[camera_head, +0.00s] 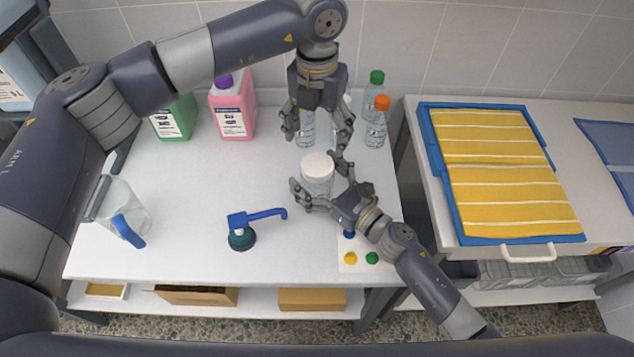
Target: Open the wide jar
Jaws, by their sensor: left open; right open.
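The wide jar (317,187) stands upright on the white table, a clear body with a white lid (317,166) on it. My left gripper (318,140) points down just above and behind the jar, its fingers spread and apart from the lid as far as I can tell. My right gripper (319,181) comes from the lower right, its open fingers on either side of the jar. Whether those fingers touch the jar is unclear. Part of the jar's right side is hidden by the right gripper.
A pink jug (233,108), a green jug (174,120) and clear bottles (375,130) stand along the back. A blue pump (241,238) and clear pitcher (122,207) are left. A card with coloured caps (352,257) lies in front. A blue tray with a yellow towel (500,170) is right.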

